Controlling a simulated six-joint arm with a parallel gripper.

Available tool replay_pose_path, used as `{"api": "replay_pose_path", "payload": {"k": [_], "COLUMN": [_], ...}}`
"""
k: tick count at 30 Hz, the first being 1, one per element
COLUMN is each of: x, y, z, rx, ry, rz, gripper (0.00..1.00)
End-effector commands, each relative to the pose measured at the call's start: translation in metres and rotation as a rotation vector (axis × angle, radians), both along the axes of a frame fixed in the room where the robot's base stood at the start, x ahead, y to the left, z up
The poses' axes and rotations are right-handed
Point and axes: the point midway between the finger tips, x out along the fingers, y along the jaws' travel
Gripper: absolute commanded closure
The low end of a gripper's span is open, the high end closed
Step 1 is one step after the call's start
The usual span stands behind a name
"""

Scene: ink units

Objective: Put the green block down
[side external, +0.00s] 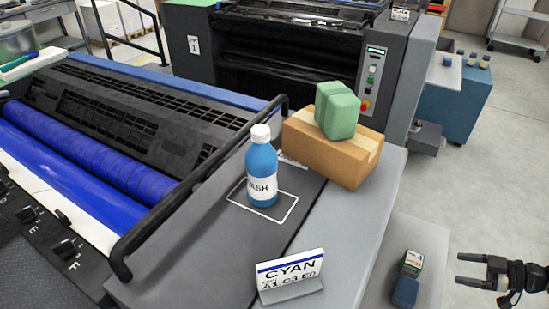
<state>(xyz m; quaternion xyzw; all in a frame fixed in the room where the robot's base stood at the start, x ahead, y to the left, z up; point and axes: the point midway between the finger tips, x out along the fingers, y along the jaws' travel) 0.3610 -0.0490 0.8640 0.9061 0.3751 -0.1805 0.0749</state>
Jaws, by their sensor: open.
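The green block (337,110) rests on top of a brown cardboard box (314,148), tilted a little to the picture's eye and touching nothing else. The box stands on the grey side shelf (349,216) of the press. My gripper (458,269) is at the lower right edge of the side external view, with its two dark fingers pointing left. It is open and empty, well apart from the green block, to its lower right.
A blue bottle with a white cap (262,169) stands inside a white outline left of the box. A CYAN sign (290,272) stands nearer the camera. A small carton (411,264) and a dark blue block (405,293) are near my gripper. A black rail (190,192) borders the rollers.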

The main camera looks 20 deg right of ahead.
Motion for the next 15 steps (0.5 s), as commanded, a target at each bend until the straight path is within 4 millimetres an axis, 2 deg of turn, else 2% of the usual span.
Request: {"api": "replay_pose_path", "payload": {"k": [10,15], "x": [0.001,0.011], "y": [-0.001,-0.007], "z": [0.0,-0.001], "rx": [-0.011,-0.08], "ry": [0.007,0.052], "rz": [0.0,-0.008], "gripper": [0.18,0.18]}}
